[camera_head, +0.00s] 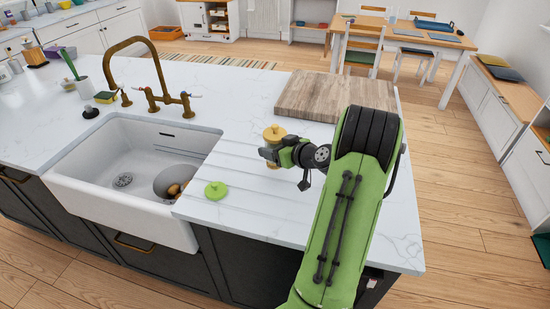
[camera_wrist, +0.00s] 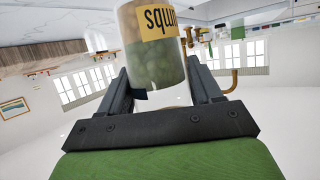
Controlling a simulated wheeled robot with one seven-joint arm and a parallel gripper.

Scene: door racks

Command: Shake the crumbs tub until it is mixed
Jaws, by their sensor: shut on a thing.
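The crumbs tub is a small see-through jar with a yellow lid (camera_head: 275,132) on top in the head view. In the wrist view the tub (camera_wrist: 158,62) shows a yellow label with part of its dark lettering upside down, and pale and greenish contents. My gripper (camera_head: 275,151) is shut on the tub from the side; its two fingers (camera_wrist: 160,85) stand on either side of it in the wrist view. The tub looks upright over the counter, left of my arm. I cannot tell whether its base touches the counter.
A wooden board (camera_head: 322,92) lies just behind the tub. A green round lid-like piece (camera_head: 216,190) lies on the counter (camera_head: 225,85) near the white sink (camera_head: 125,205). A brass tap (camera_head: 150,75) stands behind the sink. A grey pan-like item (camera_head: 173,181) lies in the sink.

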